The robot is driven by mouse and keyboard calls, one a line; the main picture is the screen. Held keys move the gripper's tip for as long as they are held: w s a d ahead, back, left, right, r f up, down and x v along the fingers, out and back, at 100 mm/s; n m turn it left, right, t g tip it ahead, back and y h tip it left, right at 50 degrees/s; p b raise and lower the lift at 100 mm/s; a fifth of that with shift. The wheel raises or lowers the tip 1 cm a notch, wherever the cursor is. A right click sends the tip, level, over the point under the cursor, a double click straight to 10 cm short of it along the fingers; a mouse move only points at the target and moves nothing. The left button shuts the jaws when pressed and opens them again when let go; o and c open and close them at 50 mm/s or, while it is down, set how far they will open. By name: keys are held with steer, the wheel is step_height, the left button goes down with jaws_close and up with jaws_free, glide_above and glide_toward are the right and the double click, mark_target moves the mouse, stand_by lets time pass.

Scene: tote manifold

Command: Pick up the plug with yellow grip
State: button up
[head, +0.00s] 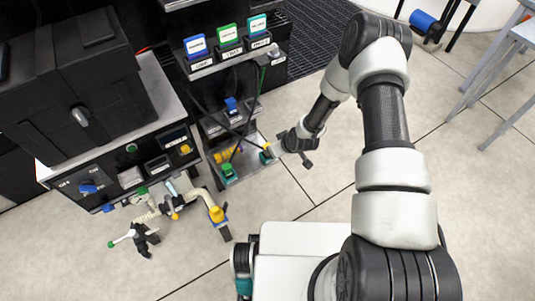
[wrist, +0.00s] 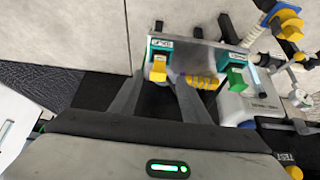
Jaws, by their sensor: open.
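The plug with yellow grip (wrist: 158,71) sits upright in a teal socket block (wrist: 159,47) with a label, in the wrist view. In the head view its yellow top (head: 266,154) is small, at the right end of the low shelf. My gripper (wrist: 158,84) is open. Its two dark fingers point toward the plug and show on either side of it in the wrist view, with nothing held. I cannot tell how far the fingertips are from it. In the head view my gripper (head: 303,158) is just right of the shelf.
A green-grip plug (wrist: 236,78) in a similar teal block stands at the shelf's other end. A yellow coil (wrist: 203,82) lies between. A dark cable (head: 238,148) hangs over the shelf. Pipes and valves (head: 180,195) stand left. Floor right of the shelf is clear.

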steer(key=x, duration=0.2)
steer(key=b+x, duration=0.1)
steer(key=x, duration=0.2)
steer(key=b+x, duration=0.1)
steer(key=x, duration=0.2)
steer(key=shift+w+a+r, duration=0.15)
steer(key=shift+w, duration=0.15)
jaws_close()
steer(key=shift+r+p, duration=1.15)
steer(key=shift+r, duration=3.9)
